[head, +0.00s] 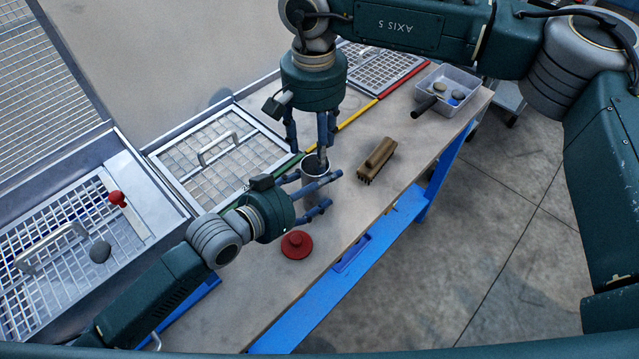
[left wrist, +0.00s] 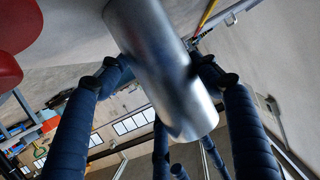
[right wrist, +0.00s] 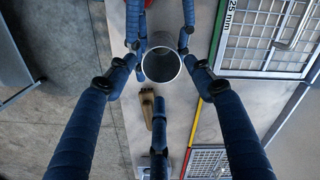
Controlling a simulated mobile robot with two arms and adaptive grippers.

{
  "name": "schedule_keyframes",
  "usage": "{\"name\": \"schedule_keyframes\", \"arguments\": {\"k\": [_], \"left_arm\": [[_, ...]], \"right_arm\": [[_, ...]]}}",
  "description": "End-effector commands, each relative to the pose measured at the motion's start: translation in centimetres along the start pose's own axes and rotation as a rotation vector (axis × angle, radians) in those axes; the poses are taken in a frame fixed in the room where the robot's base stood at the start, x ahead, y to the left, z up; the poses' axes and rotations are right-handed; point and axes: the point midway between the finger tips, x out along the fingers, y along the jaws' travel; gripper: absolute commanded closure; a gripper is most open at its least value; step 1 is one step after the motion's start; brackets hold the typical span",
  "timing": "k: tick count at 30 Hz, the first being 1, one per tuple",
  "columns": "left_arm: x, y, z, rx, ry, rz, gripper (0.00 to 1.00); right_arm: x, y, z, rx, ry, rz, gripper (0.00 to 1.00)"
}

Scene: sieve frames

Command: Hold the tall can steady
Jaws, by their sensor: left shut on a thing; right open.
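The tall can (head: 311,187) is a grey metal cylinder with an open top, standing on the workbench near its middle. My left gripper (head: 322,194) is shut around its side; the left wrist view shows the shiny can (left wrist: 160,65) between the fingers. My right gripper (head: 308,148) is above the can, pointing down with fingers spread. In the right wrist view the can's round mouth (right wrist: 161,65) lies between the open right fingers, with left fingers on both sides of it. The can's inside is dark, and its base is partly hidden by my left fingers.
A red lid-like disc with a knob (head: 296,245) lies in front of the can. A brown brush (head: 377,160) lies to its right. A clear bin (head: 447,90) with stones and a black-handled tool stands at the far right. Mesh sieve frames (head: 215,160) with handles line the left side.

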Motion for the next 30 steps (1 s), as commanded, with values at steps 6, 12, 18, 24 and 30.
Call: {"name": "schedule_keyframes", "arguments": {"k": [6, 12, 18, 24, 30], "left_arm": [[0.0, 0.0, 0.0, 0.0, 0.0, 0.0, 0.94], [0.0, 0.0, 0.0, 0.0, 0.0, 0.0, 0.94], [0.0, 0.0, 0.0, 0.0, 0.0, 0.0, 0.94], [0.0, 0.0, 0.0, 0.0, 0.0, 0.0, 0.94], [0.0, 0.0, 0.0, 0.0, 0.0, 0.0, 0.94]], "right_arm": [[-1.7, -0.1, -0.1, 0.0, 0.001, -0.002, 0.47], [-5.9, -0.1, -0.1, -0.001, 0.003, -0.003, 0.47], [-9.7, -0.1, -0.1, 0.001, 0.001, -0.001, 0.47], [-11.7, -0.1, 0.0, 0.0, 0.0, -0.001, 0.47], [-12.0, 0.0, 0.0, -0.001, -0.001, 0.0, 0.47]]}}
